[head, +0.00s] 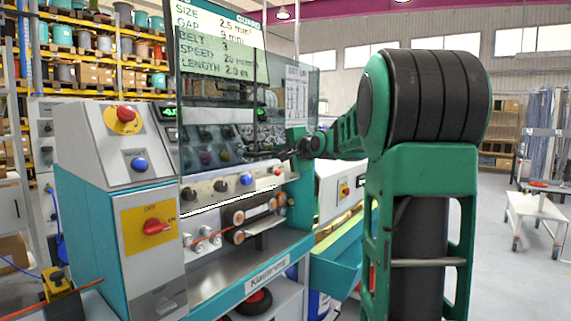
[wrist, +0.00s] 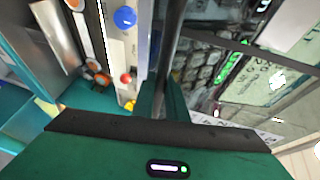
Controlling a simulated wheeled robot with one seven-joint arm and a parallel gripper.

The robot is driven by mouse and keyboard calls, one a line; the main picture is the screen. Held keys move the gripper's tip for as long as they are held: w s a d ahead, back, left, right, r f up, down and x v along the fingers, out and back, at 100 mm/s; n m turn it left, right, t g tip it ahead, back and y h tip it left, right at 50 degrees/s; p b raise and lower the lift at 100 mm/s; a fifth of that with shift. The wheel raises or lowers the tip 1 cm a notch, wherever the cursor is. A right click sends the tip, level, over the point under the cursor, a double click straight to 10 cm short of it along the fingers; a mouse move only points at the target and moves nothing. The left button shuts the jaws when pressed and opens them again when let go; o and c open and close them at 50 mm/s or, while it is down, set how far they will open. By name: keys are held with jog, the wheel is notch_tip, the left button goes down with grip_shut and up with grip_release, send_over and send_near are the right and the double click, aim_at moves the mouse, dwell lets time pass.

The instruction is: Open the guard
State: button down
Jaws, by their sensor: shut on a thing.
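The guard (head: 222,112) is a tinted see-through panel on the front of the teal and grey machine in the head view. The display, knobs and rollers show through or below it. My gripper (head: 292,150) is at the guard's right part, small and partly dark against the machine. In the wrist view my gripper (wrist: 162,95) has its fingers closed around a dark bar (wrist: 174,35), which looks like the guard's handle. The exact contact at the fingertips is hard to see. How far the guard stands open cannot be told.
A control cabinet (head: 150,215) with a red stop button (head: 126,114) and a red rotary switch (head: 157,227) stands left of the guard. Rollers (head: 250,212) sit in the work bay. A white trolley (head: 540,210) stands at the right, with free floor before it.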

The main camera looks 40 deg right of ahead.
jog(key=shift+r, duration=0.1)
jog(key=c, duration=1.8)
grip_release()
jog(key=shift+o, duration=0.2)
jog(key=v, duration=1)
jog(key=shift+s, duration=0.35)
jog(key=s+a+f+n+g, duration=0.2)
jog(key=s+a+f+g, duration=0.15)
jog(key=f, duration=0.45)
jog(key=s+a+f+n+g+y, duration=0.1)
jog(key=s+a+f+n+g, duration=0.15)
jog(key=s+f, duration=0.35)
jog(key=s+a+f+n+g, duration=0.2)
jog(key=s+a+f+g, duration=0.1)
jog(key=f, duration=0.6)
jog(key=s+a+f+n+g, duration=0.2)
jog(key=s+f, duration=0.1)
jog(key=s, duration=0.4)
jog(key=s+a+f+n+g+y, duration=0.1)
jog(key=s+a+f+n+g, duration=0.1)
jog(key=s, duration=0.4)
jog(key=s+a+f+n+g+y, duration=0.1)
jog(key=s+a+f+n+g, duration=0.1)
jog(key=s+f, duration=0.4)
jog(key=shift+s+a+g, duration=0.5)
jog(key=shift+s+a, duration=0.25)
jog(key=shift+s, duration=0.05)
